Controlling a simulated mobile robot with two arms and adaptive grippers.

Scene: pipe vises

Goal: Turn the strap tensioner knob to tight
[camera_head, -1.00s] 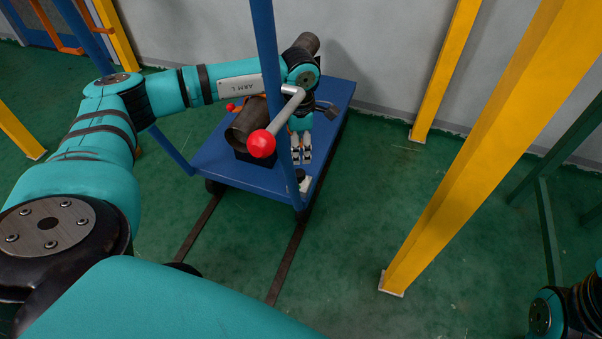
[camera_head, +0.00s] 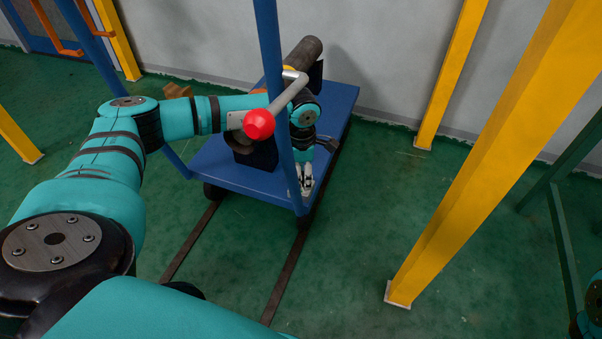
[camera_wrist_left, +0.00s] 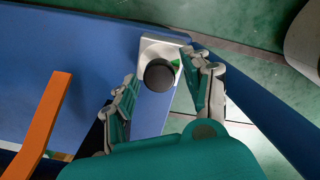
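The strap tensioner knob (camera_wrist_left: 160,75) is a round dark knob on a silver plate (camera_wrist_left: 152,45) with a green mark beside it, at the edge of the blue cart. My left gripper (camera_wrist_left: 159,67) is open, with one finger on each side of the knob in the left wrist view. A gap shows between each finger and the knob. In the head view my left gripper (camera_head: 305,182) points down at the cart's near right corner and hides the knob. My right gripper is out of view.
The blue cart (camera_head: 330,110) carries a brown pipe (camera_head: 303,52). A lever with a red ball (camera_head: 259,124) and a blue post (camera_head: 270,45) stand close to my left arm. An orange bar (camera_wrist_left: 45,120) lies left of the gripper. Yellow posts (camera_head: 480,150) stand on the right.

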